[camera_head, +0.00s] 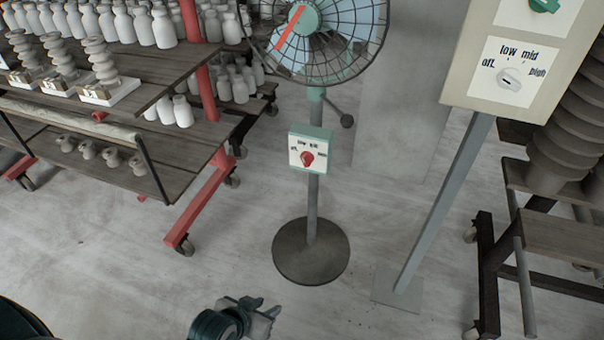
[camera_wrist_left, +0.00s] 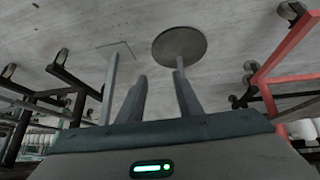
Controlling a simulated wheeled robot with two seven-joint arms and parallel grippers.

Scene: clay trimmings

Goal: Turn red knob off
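The red knob (camera_head: 307,158) sits on the white face of a small green-edged control box (camera_head: 311,137) on the fan's pole. Labels surround it, but its exact setting is too small to tell. The fan (camera_head: 318,30) stands above on a round dark base (camera_head: 311,252). My left gripper (camera_head: 262,308) is low in the head view, in front of the base and well apart from the knob. In the left wrist view its two fingers (camera_wrist_left: 163,77) are apart with nothing between them. The knob is not visible in that view. My right gripper is not in view.
A larger panel (camera_head: 480,52) with a grey-white knob (camera_head: 509,79) and a green knob (camera_head: 545,5) stands on a slanted-looking post at right. Wheeled racks of pottery flank both sides, with a red-framed one (camera_head: 205,200) at left. Floor (camera_head: 140,270) in front is clear.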

